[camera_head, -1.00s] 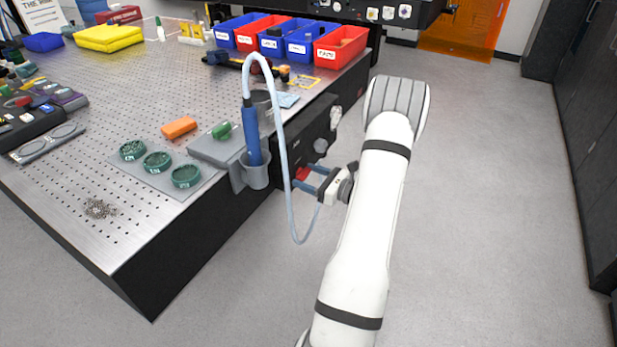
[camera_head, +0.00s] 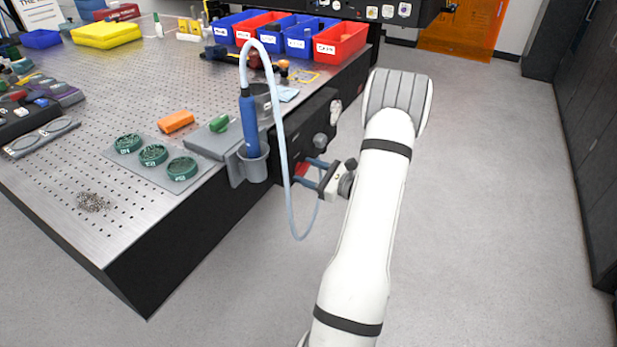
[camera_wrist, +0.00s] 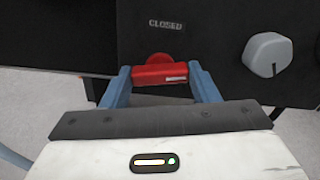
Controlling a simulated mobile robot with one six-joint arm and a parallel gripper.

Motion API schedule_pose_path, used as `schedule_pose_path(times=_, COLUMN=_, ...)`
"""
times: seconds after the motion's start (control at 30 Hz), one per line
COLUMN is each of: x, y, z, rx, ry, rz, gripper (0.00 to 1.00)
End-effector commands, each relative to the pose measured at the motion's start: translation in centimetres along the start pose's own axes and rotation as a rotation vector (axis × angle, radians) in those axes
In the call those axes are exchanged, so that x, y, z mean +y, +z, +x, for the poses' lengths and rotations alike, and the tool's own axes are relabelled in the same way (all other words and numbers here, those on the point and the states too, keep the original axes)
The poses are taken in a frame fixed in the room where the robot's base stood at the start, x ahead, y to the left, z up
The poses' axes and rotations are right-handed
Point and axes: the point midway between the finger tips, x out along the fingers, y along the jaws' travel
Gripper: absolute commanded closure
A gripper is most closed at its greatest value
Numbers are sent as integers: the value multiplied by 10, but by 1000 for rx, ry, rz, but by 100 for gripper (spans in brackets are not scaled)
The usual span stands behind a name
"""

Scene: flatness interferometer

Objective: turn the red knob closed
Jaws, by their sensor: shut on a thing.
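The red knob (camera_wrist: 160,73) is on the dark front panel (camera_wrist: 210,25) at the bench side. In the wrist view its bar lies roughly level, with a white mark near its right end, below a "CLOSED" label (camera_wrist: 166,24). My gripper (camera_wrist: 160,78) has its two blue fingers on either end of the knob's bar, shut on it. In the head view the red knob (camera_head: 302,169) shows partly between the fingers of my gripper (camera_head: 313,170). Part of the knob is hidden by the fingers.
A grey knob (camera_wrist: 268,54) sits right of the red one. A pale hose (camera_head: 283,130) from a blue handle (camera_head: 249,125) in a grey cup (camera_head: 253,163) hangs just left of my gripper. The floor to the right is clear.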

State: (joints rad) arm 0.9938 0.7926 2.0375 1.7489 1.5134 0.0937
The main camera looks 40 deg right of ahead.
Motion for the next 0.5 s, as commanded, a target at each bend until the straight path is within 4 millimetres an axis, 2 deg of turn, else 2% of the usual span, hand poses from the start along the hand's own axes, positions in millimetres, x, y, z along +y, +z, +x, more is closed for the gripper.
schedule_pose_path(times=0.03, x=1, y=-6, z=0, rx=0, ry=0, rz=-42, gripper=68)
schedule_pose_path(times=0.5, x=2, y=-7, z=0, rx=-2, ry=0, rz=-489, gripper=68)
